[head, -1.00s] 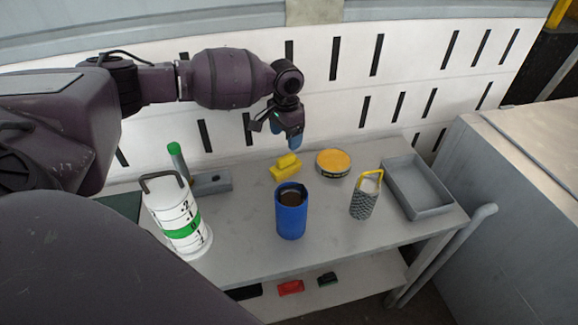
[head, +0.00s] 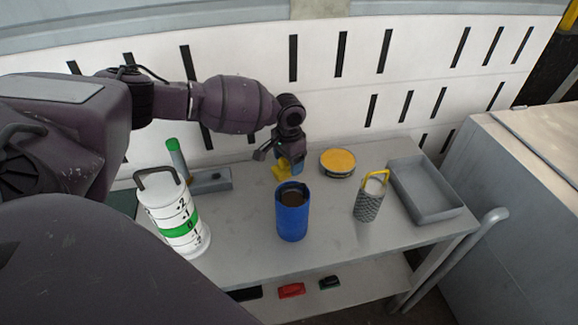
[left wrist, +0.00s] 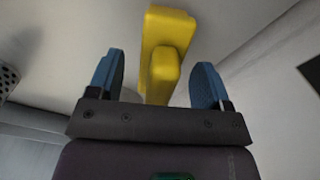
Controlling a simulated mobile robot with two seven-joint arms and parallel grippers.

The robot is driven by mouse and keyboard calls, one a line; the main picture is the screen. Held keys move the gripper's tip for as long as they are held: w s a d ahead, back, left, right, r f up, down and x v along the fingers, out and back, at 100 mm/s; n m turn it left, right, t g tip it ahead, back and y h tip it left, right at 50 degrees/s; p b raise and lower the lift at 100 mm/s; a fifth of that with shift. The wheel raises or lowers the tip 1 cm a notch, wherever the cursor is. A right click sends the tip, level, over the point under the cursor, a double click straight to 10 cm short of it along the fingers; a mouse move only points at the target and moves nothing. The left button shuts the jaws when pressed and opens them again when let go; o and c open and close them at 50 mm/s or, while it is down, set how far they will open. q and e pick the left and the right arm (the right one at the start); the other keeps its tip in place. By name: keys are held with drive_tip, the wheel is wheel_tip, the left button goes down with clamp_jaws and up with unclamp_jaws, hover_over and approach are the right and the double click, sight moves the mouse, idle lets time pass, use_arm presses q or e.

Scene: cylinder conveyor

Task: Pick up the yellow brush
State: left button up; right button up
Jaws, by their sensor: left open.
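The yellow brush (head: 281,170) lies on the grey table, behind the blue cup, partly hidden by my left gripper in the head view. In the left wrist view the brush (left wrist: 165,45) shows as a yellow block with a raised handle, between and beyond the two blue fingers. My left gripper (head: 294,166) points down over the brush. In the left wrist view the left gripper (left wrist: 158,80) is open, with a gap between each finger and the handle. My right gripper is not in view.
A blue cup (head: 291,222) stands in front of the brush. A round yellow tin (head: 338,161), a grater (head: 368,203) and a grey tray (head: 428,198) are to the right. A white canister (head: 172,215) and a grey block with a green-topped rod (head: 210,181) are left.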

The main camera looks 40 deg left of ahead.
use_arm(q)
drive_tip(key=shift+r, duration=0.1)
drive_tip(key=c, duration=1.1)
drive_tip(key=shift+c, duration=0.2)
wheel_tip(320, 180, up, 9)
drive_tip(key=shift+r+p, duration=0.1)
drive_tip(key=shift+p, duration=0.9)
wheel_tip(320, 180, up, 11)
drive_tip(key=p, duration=0.1)
drive_tip(key=shift+p, duration=0.35)
drive_tip(key=o, duration=0.5)
drive_tip(key=shift+c, duration=1.4)
